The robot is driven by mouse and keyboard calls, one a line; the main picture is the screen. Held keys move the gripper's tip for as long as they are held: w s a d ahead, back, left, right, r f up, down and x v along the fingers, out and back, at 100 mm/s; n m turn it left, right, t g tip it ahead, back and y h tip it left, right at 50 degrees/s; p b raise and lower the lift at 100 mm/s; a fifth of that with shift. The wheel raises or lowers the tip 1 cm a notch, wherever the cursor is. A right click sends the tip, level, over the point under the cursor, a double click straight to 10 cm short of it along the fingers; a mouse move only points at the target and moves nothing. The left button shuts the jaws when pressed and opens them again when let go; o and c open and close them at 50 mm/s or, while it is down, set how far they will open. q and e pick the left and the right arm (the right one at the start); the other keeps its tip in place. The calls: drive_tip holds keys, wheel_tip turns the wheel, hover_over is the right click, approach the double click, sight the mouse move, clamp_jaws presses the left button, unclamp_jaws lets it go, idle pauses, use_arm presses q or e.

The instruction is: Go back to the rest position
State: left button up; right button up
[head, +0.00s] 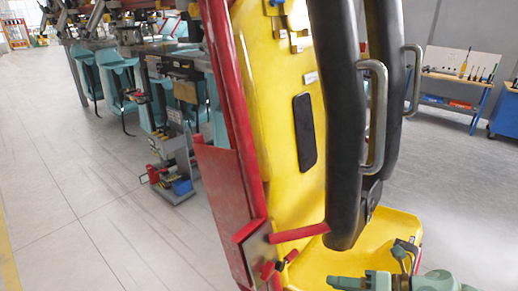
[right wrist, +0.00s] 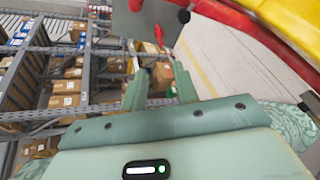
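The coaster train seat (head: 270,110) is yellow with a red side frame (head: 235,110) and fills the middle of the head view. Its black restraint bars (head: 335,120) with metal handles (head: 376,115) run down in front of the backrest. My green right gripper (head: 340,283) enters at the bottom right of the head view, low by the yellow seat base (head: 395,232). In the right wrist view its two fingers (right wrist: 160,90) stand apart with nothing between them. Red and yellow train parts (right wrist: 265,35) are at the upper right there. My left gripper is not in view.
Teal seats (head: 115,80) and machinery line the back left of the head view. A workbench with tools (head: 455,85) stands at the right. Grey floor (head: 60,170) at the left is clear. In the right wrist view, shelves with boxes (right wrist: 65,85) stand at the left.

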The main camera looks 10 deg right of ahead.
wheel_tip(320, 180, up, 2)
drive_tip(key=w+a+m+t+h, duration=0.2)
drive_tip(key=w+m+t+h, duration=0.1)
drive_tip(key=m+t, duration=0.35)
drive_tip(key=s+d+f+m+g+h, duration=0.25)
drive_tip(key=s+m+h, duration=0.35)
drive_tip(key=m, duration=0.4)
drive_tip(key=s+d+f+m+g+h, duration=0.1)
drive_tip(key=s+d+m+g+h, duration=0.25)
drive_tip(key=s+m+h, duration=0.5)
drive_tip(key=s+a+f+m+g+y+b, duration=0.15)
drive_tip(key=f+b, duration=0.25)
drive_tip(key=f, duration=1)
drive_tip(key=s+a+f+g+y+b, duration=0.15)
drive_tip(key=f+b, duration=0.25)
drive_tip(key=f, duration=0.9)
drive_tip(key=a+f+m+g+y+b, duration=0.1)
drive_tip(key=a+f+g+y+b, duration=0.2)
drive_tip(key=f, duration=1.1)
drive_tip(key=s+f+m+g+b, duration=0.2)
drive_tip(key=s+f+b, duration=0.6)
drive_tip(key=s+f, duration=1.1)
wheel_tip(320, 180, down, 3)
drive_tip(key=shift+s+d+r+m+b, duration=0.1)
drive_tip(key=shift+s+d+m+b, duration=0.1)
drive_tip(key=shift+d+m+b, duration=0.2)
drive_tip(key=shift+s+d+y, duration=0.1)
drive_tip(key=shift+y, duration=0.15)
